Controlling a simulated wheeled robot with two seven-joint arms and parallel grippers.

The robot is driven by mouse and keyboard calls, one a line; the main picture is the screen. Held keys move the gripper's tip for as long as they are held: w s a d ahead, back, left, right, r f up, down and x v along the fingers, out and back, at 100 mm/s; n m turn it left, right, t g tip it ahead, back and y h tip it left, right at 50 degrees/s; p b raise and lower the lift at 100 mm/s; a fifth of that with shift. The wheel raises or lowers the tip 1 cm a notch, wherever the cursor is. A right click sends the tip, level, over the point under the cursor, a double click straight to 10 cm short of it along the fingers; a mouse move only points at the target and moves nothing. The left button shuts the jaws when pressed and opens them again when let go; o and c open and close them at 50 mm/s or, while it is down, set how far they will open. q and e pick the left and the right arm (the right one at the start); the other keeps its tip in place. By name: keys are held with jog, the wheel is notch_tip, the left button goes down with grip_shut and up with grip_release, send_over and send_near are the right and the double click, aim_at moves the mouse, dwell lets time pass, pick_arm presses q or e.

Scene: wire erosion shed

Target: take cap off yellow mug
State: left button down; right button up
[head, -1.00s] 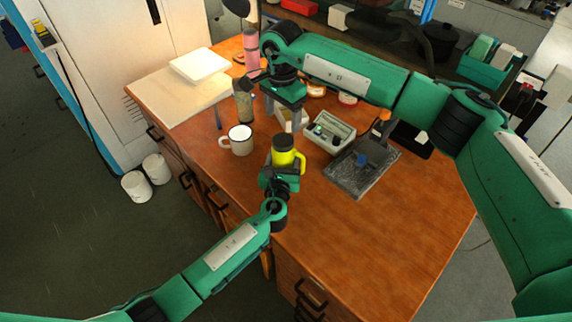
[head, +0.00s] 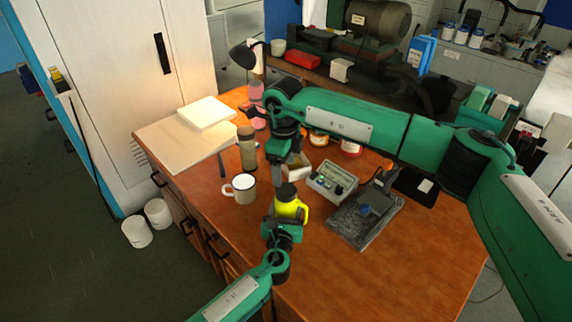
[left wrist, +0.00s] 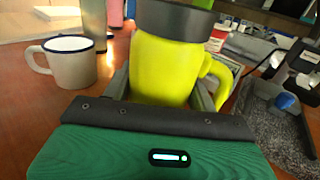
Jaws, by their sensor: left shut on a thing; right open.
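The yellow mug (head: 291,209) stands upright near the middle of the desk, with its handle on the right and a dark grey cap (head: 287,190) on top. My left gripper (head: 284,222) is shut around the mug's body from the near side. In the left wrist view, its fingers flank the mug (left wrist: 165,72), and the cap (left wrist: 176,18) sits on it, cut off by the top edge. My right gripper (head: 279,182) is open and points down just above the cap. I cannot tell if its fingers touch the cap.
A white enamel mug (head: 241,188) and a tall tumbler (head: 247,148) stand left of the yellow mug. The desk's front right is clear.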

aim_at(286, 190)
jog(key=m, duration=1.7)
jog(key=shift+d, duration=0.1)
jog(key=m, duration=0.5)
jog(key=shift+d+m, duration=0.15)
jog(key=shift+m, duration=0.15)
jog(key=shift+f, duration=0.35)
notch_tip(286, 190, down, 7)
jog(key=shift+w+f, duration=0.1)
jog(key=shift+f, duration=0.05)
